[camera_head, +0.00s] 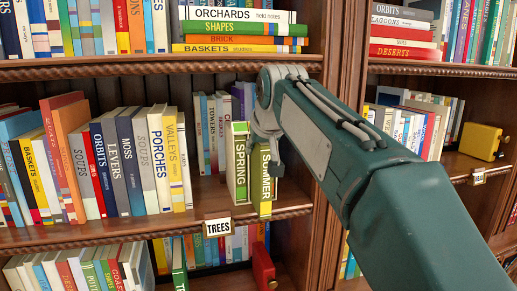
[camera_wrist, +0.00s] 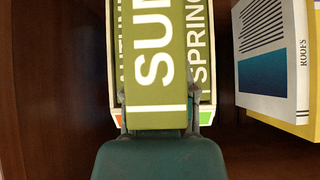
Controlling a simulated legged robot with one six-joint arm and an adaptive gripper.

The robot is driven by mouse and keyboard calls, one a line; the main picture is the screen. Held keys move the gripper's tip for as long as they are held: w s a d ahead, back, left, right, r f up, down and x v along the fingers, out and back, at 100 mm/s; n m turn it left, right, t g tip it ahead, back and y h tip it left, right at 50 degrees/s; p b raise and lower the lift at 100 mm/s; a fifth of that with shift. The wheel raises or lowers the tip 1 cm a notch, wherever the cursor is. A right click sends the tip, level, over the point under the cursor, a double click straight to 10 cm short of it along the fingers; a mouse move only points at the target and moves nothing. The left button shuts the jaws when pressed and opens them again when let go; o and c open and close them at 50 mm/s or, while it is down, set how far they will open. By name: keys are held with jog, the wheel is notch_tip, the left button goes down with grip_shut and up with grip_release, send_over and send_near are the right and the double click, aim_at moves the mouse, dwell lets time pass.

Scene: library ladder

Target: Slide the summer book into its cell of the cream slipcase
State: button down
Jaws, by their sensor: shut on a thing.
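The summer book (camera_head: 264,183) has a green spine with white letters. It stands upright on the middle shelf's right side, and my gripper (camera_head: 268,150) is shut on it near the top. In the wrist view my gripper (camera_wrist: 159,118) has a finger on each side of the summer book (camera_wrist: 152,60). Behind it is the cream slipcase (camera_wrist: 216,85), with the spring book (camera_wrist: 198,50) on the right and a partly covered autumn book (camera_wrist: 122,60) on the left. The summer spine stands in front of these two and lines up between them. How deep it sits in its cell is hidden.
A TREES label (camera_head: 218,227) hangs on the shelf edge below. A wooden upright (camera_head: 325,215) is close on the right, partly behind my arm. Several books (camera_head: 200,130) stand behind on the left. In the wrist view a white ROOFS book (camera_wrist: 275,60) stands to the right, with a gap before it.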

jog(key=shift+c, duration=1.6)
grip_release()
jog(key=shift+w, duration=0.1)
jog(key=v, duration=1.2)
jog(key=shift+a, duration=0.1)
